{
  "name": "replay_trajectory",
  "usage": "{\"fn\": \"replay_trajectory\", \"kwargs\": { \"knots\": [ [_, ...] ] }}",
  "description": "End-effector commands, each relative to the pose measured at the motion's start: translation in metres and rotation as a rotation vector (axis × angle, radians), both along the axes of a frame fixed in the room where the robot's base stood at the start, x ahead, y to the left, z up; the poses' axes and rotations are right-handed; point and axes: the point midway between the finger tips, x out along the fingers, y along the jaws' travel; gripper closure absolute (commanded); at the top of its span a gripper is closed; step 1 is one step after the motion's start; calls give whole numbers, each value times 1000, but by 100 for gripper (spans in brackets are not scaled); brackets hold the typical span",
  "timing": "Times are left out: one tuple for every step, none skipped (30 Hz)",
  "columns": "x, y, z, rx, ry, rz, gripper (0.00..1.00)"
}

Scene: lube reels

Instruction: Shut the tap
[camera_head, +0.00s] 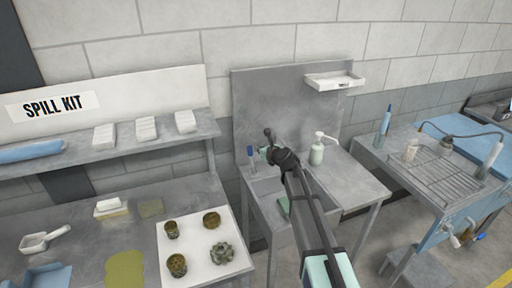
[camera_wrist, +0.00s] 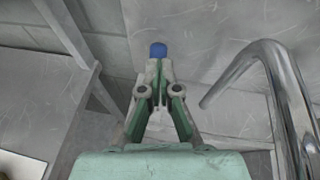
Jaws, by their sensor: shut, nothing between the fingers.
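The tap's chrome curved spout (camera_wrist: 291,95) is large at the right of the wrist view. A blue-capped tap handle (camera_wrist: 158,49) shows just beyond my fingertips there. In the head view the blue handle (camera_head: 251,152) stands at the left of the sink. My gripper (camera_wrist: 158,78) is shut and empty, its tips close behind the blue cap; I cannot tell whether they touch it. In the head view my gripper (camera_head: 265,152) is small, beside the blue handle, and my dark arm hides part of the tap and basin.
A small white shelf (camera_head: 334,81) hangs on the backsplash. A spill kit bench (camera_head: 80,225) with several parts on a white mat stands left, a wire-rack bench (camera_head: 455,178) right.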

Motion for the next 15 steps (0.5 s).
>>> {"fn": "replay_trajectory", "kwargs": {
  "knots": [
    [-8, -5, 9, 0, -2, 0, 100],
    [-8, -6, 13, 0, -5, -1, 100],
    [-9, -8, 20, 0, -5, 0, 100],
    [-11, -10, 26, 0, -4, -1, 100],
    [-12, -12, 32, -1, -6, -1, 100],
    [-13, -14, 39, 0, -5, -1, 100],
    [-15, -15, 44, 0, -4, -1, 100],
    [-16, -17, 49, -1, -5, -2, 100],
    [-18, -19, 56, 0, -4, -2, 100],
    [-19, -20, 60, 0, -4, -1, 100],
    [-20, -21, 65, 0, -4, -1, 100],
    [-21, -22, 70, -1, -3, -1, 100],
    [-22, -24, 74, 0, -3, -1, 100],
    [-23, -24, 78, -1, -3, -1, 100],
    [-24, -25, 82, 0, -2, 0, 100]
  ]
}}
